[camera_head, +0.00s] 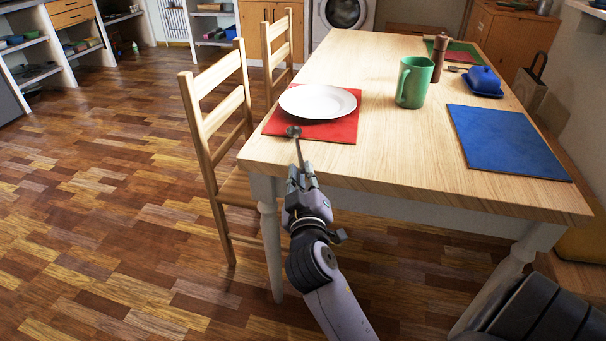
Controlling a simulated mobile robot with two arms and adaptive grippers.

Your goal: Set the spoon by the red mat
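The red mat (340,130) lies at the near left corner of the wooden table, with a white plate (318,101) on it. The spoon's bowl points away from me and shows over the mat's near left part. I cannot tell whether the spoon touches the mat or is held above it.
A green mug (414,83) stands right of the plate. A blue mat (506,141) lies at the right, with a blue butter dish (484,80) behind it. A brown mill (439,58) stands by a green mat (462,52). Wooden chairs (222,120) stand along the left side.

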